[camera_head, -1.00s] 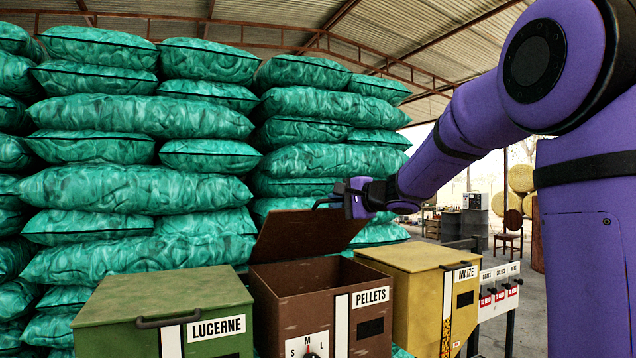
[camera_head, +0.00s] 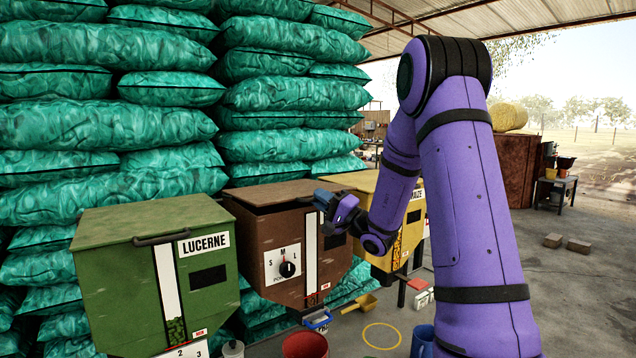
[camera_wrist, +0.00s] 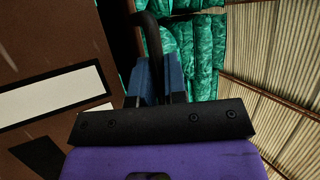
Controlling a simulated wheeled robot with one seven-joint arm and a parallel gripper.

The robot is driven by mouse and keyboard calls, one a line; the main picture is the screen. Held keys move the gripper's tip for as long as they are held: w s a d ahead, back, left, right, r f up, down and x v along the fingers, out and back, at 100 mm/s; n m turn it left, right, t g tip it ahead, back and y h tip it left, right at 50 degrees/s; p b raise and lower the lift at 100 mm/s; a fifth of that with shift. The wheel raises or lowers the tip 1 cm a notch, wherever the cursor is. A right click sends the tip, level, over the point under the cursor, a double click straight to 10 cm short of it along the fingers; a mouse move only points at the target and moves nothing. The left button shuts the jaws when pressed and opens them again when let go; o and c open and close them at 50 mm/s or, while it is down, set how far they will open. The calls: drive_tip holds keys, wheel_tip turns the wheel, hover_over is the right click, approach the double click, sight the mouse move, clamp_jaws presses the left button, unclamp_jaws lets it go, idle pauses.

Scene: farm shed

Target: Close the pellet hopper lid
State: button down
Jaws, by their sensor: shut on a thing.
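The brown pellet hopper (camera_head: 262,240) stands between the green and yellow hoppers. Its lid (camera_head: 285,190) lies low, close to level, with a thin dark gap seeming to show under its front edge. My gripper (camera_head: 320,198) is at the lid's front right, and its wrist hides the PELLETS label. In the wrist view, the blue fingers (camera_wrist: 155,82) are shut on the dark curved lid handle (camera_wrist: 152,35). The hopper's brown front (camera_wrist: 50,45) fills the left of that view.
The green lucerne hopper (camera_head: 150,275) is at the left, its lid down. The yellow maize hopper (camera_head: 355,180) is close on the right, partly behind my arm. Stacked green sacks (camera_head: 100,130) stand behind. A red bucket (camera_head: 305,344) and a yellow scoop (camera_head: 360,303) are below.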

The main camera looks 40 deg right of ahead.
drive_tip(key=shift+a+f+n+t+y, duration=0.1)
drive_tip(key=shift+f+n+t+y, duration=0.3)
drive_tip(key=shift+f, duration=1.15)
drive_tip(key=shift+f, duration=0.15)
drive_tip(key=c, duration=1.2)
unclamp_jaws()
drive_tip(key=shift+w, duration=0.1)
drive_tip(key=v, duration=1.1)
